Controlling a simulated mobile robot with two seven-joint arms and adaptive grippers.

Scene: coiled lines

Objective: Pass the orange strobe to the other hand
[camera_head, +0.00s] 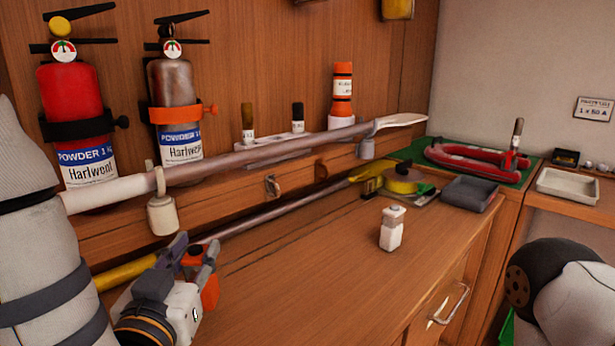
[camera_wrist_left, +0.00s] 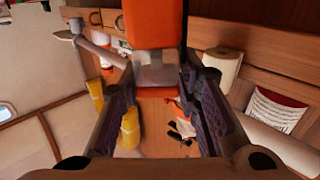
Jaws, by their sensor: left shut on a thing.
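The orange strobe (camera_head: 210,291) is in my left gripper (camera_head: 195,252) at the lower left of the head view, above the near part of the wooden counter. The fingers hide much of it there. In the left wrist view the strobe (camera_wrist_left: 155,22) shows as an orange block with a grey band, between the two fingers of the left gripper (camera_wrist_left: 158,78), which is shut on it. My right gripper is out of view; only a part of my right arm shows at the lower right of the head view.
A small white bottle (camera_head: 392,228) stands on the counter (camera_head: 330,275). A long pole (camera_head: 260,155) runs along the back, with extinguishers (camera_head: 72,95) behind. The counter's front middle is clear.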

